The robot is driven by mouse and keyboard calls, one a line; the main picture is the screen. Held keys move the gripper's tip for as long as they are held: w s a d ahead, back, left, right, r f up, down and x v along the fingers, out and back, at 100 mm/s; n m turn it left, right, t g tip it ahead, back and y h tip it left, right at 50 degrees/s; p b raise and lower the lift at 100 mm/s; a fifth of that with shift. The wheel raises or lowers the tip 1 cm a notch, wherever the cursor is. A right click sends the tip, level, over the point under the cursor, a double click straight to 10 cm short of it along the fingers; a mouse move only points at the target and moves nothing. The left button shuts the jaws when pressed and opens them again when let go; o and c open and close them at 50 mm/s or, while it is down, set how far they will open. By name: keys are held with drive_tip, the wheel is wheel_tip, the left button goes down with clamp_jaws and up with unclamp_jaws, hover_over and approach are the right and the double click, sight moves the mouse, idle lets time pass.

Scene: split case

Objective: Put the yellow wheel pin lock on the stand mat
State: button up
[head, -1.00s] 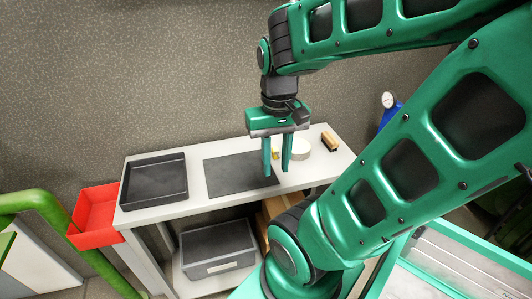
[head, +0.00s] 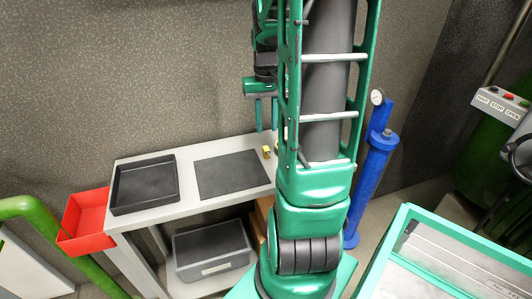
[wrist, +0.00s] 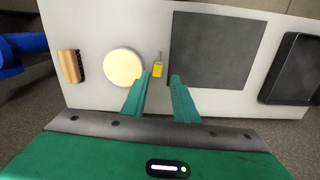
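The small yellow wheel pin lock (head: 266,152) stands on the light bench, just right of the mat. In the wrist view, the lock (wrist: 158,70) shows with a thin grey pin, between the mat and a pale round disc. The dark stand mat (head: 230,175) lies flat and bare in the middle of the bench; it also shows in the wrist view (wrist: 215,50). My gripper (wrist: 160,77) is open and empty, its fingers pointing toward the lock with a gap. In the head view, my gripper (head: 267,127) is raised above the bench, partly hidden by my arm.
A black tray (head: 145,185) sits on the bench's left end. The pale disc (wrist: 123,68) and a wooden brush (wrist: 70,66) lie beyond the lock. A red bin (head: 83,220) hangs at the left; a grey crate (head: 212,252) sits below. A blue post (head: 372,175) stands right.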

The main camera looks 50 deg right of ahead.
sight(267, 150)
drive_tip(key=f, duration=0.7)
drive_tip(key=d+f, duration=0.1)
drive_tip(key=f, duration=0.3)
drive_tip(key=shift+w+f, duration=0.15)
drive_tip(key=shift+w, duration=0.05)
drive_tip(key=shift+c, duration=0.4)
clamp_jaws()
